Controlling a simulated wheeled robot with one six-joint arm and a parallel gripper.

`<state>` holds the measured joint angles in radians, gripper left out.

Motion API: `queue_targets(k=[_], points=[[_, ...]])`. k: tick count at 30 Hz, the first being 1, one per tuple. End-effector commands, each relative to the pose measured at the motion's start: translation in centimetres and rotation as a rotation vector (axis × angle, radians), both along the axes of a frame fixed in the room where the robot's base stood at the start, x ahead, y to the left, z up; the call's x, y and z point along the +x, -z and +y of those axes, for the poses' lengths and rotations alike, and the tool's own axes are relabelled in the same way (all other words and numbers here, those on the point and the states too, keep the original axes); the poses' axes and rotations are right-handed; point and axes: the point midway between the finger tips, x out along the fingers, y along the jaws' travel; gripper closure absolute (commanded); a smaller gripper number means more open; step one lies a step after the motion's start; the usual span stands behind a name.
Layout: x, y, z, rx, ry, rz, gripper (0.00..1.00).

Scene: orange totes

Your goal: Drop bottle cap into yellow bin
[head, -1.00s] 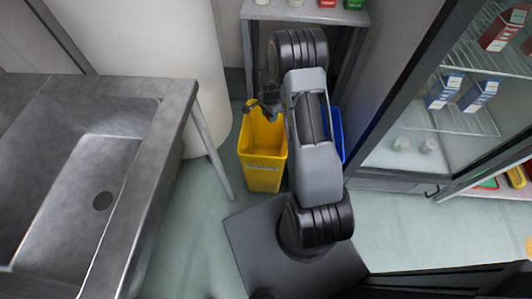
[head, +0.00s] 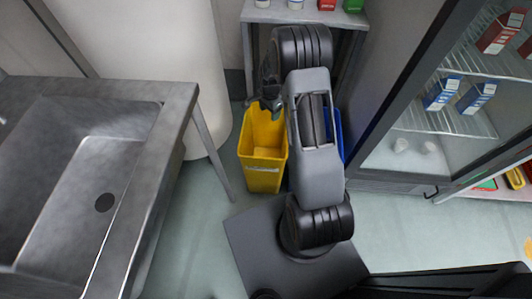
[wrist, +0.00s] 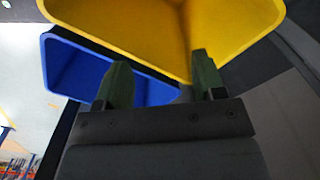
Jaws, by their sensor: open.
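The yellow bin (head: 263,178) stands on the floor, upright and open at the top, left of my arm in the head view. In the wrist view the yellow bin (wrist: 150,18) fills the top, its rim just beyond the fingertips. My gripper (wrist: 158,82) is open, its two dark green fingers apart with nothing between them. In the head view my gripper (head: 270,98) is small and partly hidden by my arm, over the back of the yellow bin's opening. I see no bottle cap in any view; the bin's floor is not clearly visible.
A blue bin (head: 338,135) stands right beside the yellow one, also in the wrist view (wrist: 85,72). A metal sink counter (head: 150,165) is at left. A shelf (head: 300,14) with small containers stands behind. A glass-door cabinet (head: 420,150) is at right.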

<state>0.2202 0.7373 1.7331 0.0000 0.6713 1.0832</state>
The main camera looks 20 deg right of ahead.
Motion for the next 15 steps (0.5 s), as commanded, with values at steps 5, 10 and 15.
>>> queue_targets(k=[5,10,15], points=[[0.1,-4.2,0.0,-0.001,0.000,-0.003,0.37],[0.0,-7.2,0.0,0.000,0.000,-0.003,0.37],[0.0,-9.2,0.0,0.000,0.000,-0.002,0.37]])
